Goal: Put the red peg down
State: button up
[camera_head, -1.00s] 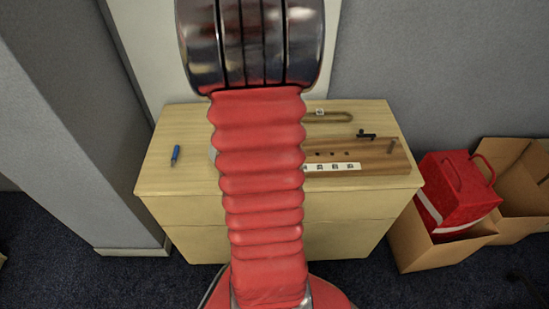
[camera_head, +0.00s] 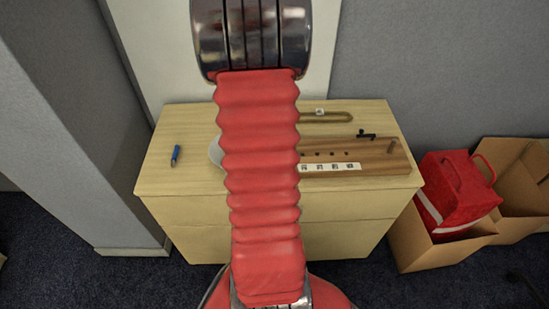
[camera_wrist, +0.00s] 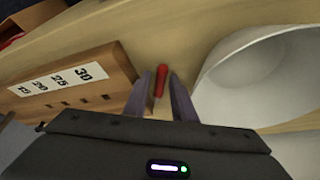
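The red peg (camera_wrist: 161,82) shows in the wrist view between the two fingers of my gripper (camera_wrist: 160,73), over the pale wooden tabletop. A narrow strip of tabletop shows on each side of the peg, so the fingers look open around it, not closed on it. Whether the peg's lower end touches the table is hard to tell. In the head view my own red arm hides the gripper and the peg.
A wooden board (camera_wrist: 110,75) with holes and a number strip is left of the fingers; it also shows in the head view (camera_head: 380,160). A large white bowl-like thing (camera_wrist: 225,95) is close on the right. A blue object (camera_head: 175,155) lies on the table's (camera_head: 165,178) left.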

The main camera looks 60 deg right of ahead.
jog(key=shift+c, duration=0.2)
grip_shut()
jog(key=shift+r, duration=0.15)
notch_tip(320, 180, up, 10)
dwell(0.8)
dwell(0.5)
